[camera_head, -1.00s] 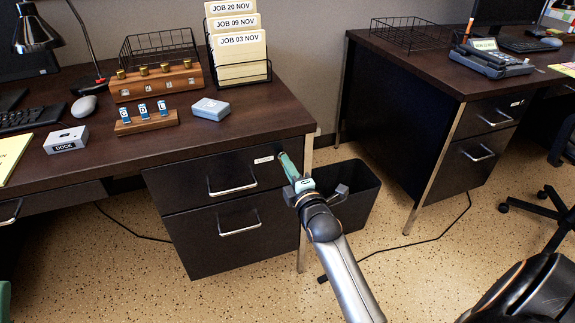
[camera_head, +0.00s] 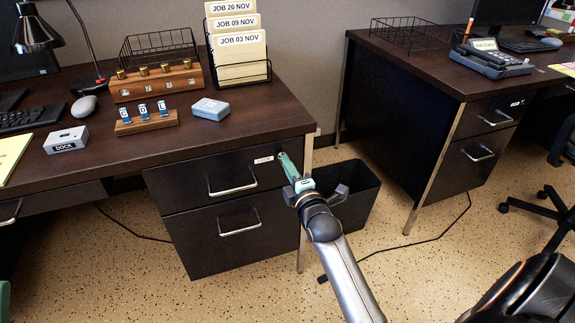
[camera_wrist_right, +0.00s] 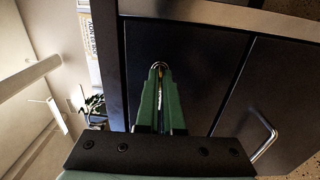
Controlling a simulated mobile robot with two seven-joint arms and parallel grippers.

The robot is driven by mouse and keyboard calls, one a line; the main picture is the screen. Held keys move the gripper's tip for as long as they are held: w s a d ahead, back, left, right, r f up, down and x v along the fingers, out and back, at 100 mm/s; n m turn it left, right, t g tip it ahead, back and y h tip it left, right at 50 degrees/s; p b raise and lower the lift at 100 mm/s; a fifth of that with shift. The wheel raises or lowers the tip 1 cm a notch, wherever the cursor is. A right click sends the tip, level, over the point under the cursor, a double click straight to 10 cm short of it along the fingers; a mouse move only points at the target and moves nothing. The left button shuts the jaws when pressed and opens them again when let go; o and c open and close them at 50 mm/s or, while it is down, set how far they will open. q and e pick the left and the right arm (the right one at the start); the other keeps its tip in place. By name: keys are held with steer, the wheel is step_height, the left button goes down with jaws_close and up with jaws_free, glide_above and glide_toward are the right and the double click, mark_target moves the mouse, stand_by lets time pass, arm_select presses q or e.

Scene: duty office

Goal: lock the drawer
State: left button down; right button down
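The upper drawer (camera_head: 205,182) of the left desk is closed, with a silver handle and a small white label near its right end. My right gripper (camera_head: 285,158) reaches the lock at the drawer's upper right corner. In the right wrist view its green fingers (camera_wrist_right: 159,92) point at the round brass lock (camera_wrist_right: 158,66) and are close together. A thin brass-coloured piece, seemingly the key, shows between them; the fingers hide most of it. A green sliver at the lower left edge of the head view may be my left gripper; its fingers do not show.
A lower drawer (camera_head: 190,245) is closed below. A black bin (camera_head: 362,190) stands right of the desk, behind my right arm. On the desktop are a key-tag rack (camera_head: 146,122), a blue box (camera_head: 211,109) and a file holder (camera_head: 240,75).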

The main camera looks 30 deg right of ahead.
arm_select(q)
steer(key=shift+r, duration=0.1)
step_height(320, 180, up, 6)
steer(key=m+p, duration=0.1)
steer(key=p, duration=0.6)
steer(key=w+a+f+n+g+y+p, duration=0.1)
steer(key=w+f+n+g+y, duration=0.15)
steer(key=f+n+y, duration=0.35)
steer(key=w+a+f+n+g+y+p, duration=0.1)
steer(key=w+f+y+p, duration=0.2)
steer(key=f, duration=0.5)
steer(key=s+f+n+g+y+p, duration=0.1)
steer(key=f+g, duration=0.6)
steer(key=f, duration=1)
steer(key=shift+s+a+f+n+y, duration=0.2)
steer(key=shift+s+f+n+y, duration=0.15)
steer(key=shift+s+n+y, duration=0.7)
arm_select(e)
steer(key=shift+r+m, duration=0.1)
steer(key=shift+m, duration=9)
arm_select(q)
steer(key=shift+s+g, duration=0.1)
steer(key=shift+g, duration=0.15)
